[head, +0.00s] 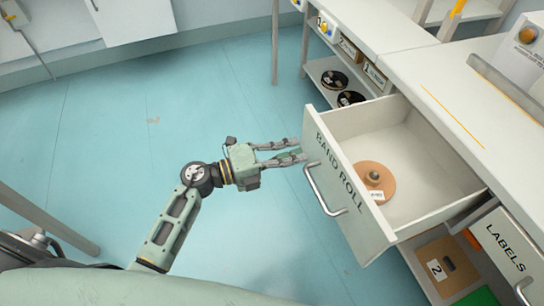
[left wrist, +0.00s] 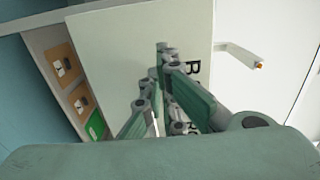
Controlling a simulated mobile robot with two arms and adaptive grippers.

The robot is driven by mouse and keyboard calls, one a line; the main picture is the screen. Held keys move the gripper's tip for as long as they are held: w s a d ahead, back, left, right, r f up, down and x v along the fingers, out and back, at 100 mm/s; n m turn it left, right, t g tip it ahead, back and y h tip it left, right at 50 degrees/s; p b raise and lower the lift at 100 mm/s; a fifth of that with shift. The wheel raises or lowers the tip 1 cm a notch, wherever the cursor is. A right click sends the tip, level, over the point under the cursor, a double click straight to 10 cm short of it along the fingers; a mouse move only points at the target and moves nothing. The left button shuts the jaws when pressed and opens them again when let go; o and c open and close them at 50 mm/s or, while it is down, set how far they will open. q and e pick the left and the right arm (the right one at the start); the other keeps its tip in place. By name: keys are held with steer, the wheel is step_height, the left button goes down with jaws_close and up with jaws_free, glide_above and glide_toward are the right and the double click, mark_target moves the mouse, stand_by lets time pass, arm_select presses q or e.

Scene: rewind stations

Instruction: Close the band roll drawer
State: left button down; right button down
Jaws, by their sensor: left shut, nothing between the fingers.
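The band roll drawer (head: 332,158) is pulled well out of the white counter, its front lettered BAND ROLL. A metal bar handle (head: 322,192) is on that front. A brown band roll (head: 374,181) with a small tag lies flat inside. My left gripper (head: 299,150) is shut and empty, its fingertips close to the front's far-left end. Whether the fingertips touch the front cannot be told. My right gripper is not in view.
A LABELS drawer (head: 505,250) sits shut at the right. Below are a box marked 2 (head: 440,267) and a green item. Shelves with black reels (head: 335,80) stand behind the drawer. The blue floor (head: 120,130) around my left arm is clear.

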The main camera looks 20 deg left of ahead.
mark_target(315, 146)
arm_select(q)
steer(key=shift+x, duration=1.55)
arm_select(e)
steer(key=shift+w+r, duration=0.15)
arm_select(q)
steer(key=shift+w, duration=0.1)
